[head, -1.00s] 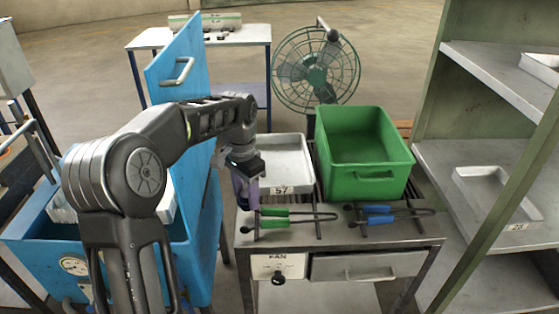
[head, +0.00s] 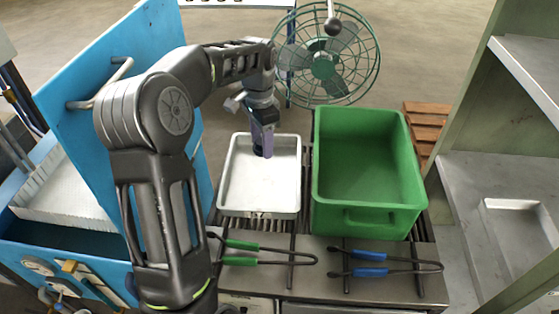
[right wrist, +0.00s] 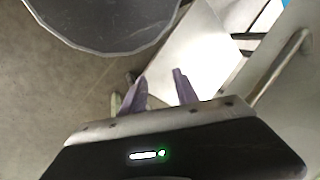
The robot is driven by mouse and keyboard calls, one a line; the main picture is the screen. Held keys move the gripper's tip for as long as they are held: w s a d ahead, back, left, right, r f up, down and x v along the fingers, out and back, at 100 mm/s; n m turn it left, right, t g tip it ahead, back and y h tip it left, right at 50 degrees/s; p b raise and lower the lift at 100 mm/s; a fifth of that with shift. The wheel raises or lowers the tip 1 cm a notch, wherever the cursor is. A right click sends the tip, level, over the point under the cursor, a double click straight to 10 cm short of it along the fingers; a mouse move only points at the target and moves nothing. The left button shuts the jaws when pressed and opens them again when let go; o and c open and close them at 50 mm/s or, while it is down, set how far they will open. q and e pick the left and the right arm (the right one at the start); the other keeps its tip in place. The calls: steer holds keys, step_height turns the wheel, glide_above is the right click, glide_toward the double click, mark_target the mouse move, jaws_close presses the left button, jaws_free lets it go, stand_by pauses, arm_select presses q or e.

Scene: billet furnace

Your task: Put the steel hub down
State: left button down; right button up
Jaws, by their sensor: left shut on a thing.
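My left gripper (head: 263,147) reaches in from the left, with its purple fingers pointing down over the back part of the shallow white tray (head: 232,200). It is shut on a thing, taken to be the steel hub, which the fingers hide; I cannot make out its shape. Whether it touches the tray floor I cannot tell. The rest of the tray floor looks bare. My right gripper (right wrist: 158,92) shows only in the right wrist view, its two purple fingers apart with nothing between them.
A green bin (head: 368,222) stands right of the tray. Green-handled tongs (head: 265,252) and blue-handled tongs (head: 375,264) lie in front. A caged fan (head: 325,65) stands behind. The blue furnace lid (head: 130,110) rises at left, and a shelf (head: 480,180) stands at right.

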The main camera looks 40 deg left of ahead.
arm_select(q)
steer(key=shift+w+r, duration=0.1)
steer(key=shift+r, duration=0.05)
steer(key=shift+s, duration=0.2)
glide_above(264, 177)
steer(key=shift+f+p, duration=0.45)
steer(key=shift+f, duration=2.65)
step_height(264, 177, down, 4)
steer(key=shift+r+p, duration=0.2)
steer(key=shift+p, duration=0.15)
steer(key=shift+f, duration=0.15)
